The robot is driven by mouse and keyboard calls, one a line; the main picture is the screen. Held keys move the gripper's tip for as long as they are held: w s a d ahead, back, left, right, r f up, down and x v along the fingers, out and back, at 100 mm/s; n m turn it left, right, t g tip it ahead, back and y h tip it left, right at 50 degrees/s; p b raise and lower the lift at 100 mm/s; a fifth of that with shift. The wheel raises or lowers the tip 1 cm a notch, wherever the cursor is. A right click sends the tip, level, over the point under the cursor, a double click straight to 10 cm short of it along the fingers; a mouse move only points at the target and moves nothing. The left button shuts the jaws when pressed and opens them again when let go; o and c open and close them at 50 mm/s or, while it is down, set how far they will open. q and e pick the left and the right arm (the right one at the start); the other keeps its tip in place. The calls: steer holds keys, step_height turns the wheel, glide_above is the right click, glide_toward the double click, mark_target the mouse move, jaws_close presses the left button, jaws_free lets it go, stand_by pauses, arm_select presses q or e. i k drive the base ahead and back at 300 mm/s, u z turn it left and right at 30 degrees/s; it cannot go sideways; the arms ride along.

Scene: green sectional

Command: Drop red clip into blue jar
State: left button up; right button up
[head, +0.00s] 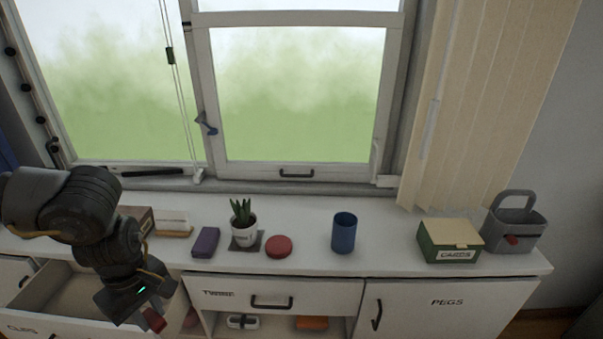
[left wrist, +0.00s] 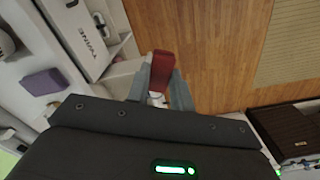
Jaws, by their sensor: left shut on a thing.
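My left gripper (head: 146,318) is at the lower left in the head view, in front of the cabinet near the open drawer. It is shut on the red clip (head: 155,319). In the left wrist view the red clip (left wrist: 162,70) sticks out between the fingertips (left wrist: 158,90), above the wooden floor. The blue jar (head: 344,233) stands upright on the white counter, right of the round red object. The jar's inside is too dark to make out. My right gripper is not in view.
On the counter stand a purple block (head: 205,242), a potted plant (head: 243,224), a round red object (head: 278,247), a green box (head: 449,241) labelled CARDS and a grey basket (head: 513,229). An open drawer (head: 65,297) juts out at left. The counter around the jar is clear.

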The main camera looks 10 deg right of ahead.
mark_target(339, 243)
steer(key=z, duration=0.85)
steer(key=i, duration=1)
steer(key=z, duration=0.05)
